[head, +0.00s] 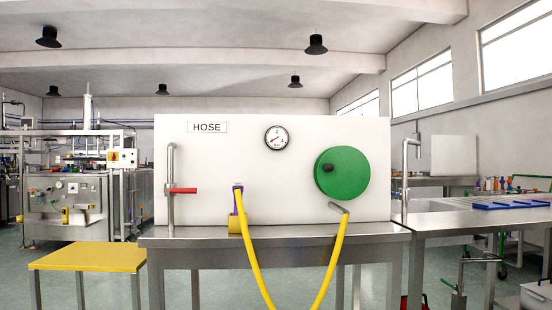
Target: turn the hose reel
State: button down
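The hose reel (348,178) is a round green disc on the right part of a white panel (215,155) marked HOSE. A small dark knob (328,167) sits on the reel's face, left of its centre and a little above it. A yellow hose (334,262) hangs in a loop from a metal spout (337,207) below the reel to a purple and yellow fitting (237,210) left of it. The bottom of the loop is cut off by the frame edge. My gripper does not show in the head view.
The panel stands on a metal table (200,238). A pipe with a red lever (183,191) is at the panel's left, and a round gauge (277,138) is near the top. A yellow-topped stool (90,257) stands at left. A sink counter (450,219) adjoins at right.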

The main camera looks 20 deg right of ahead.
aim_at(340, 174)
jog(key=u, duration=0.15)
jog(key=i, duration=0.85)
jog(key=z, duration=0.1)
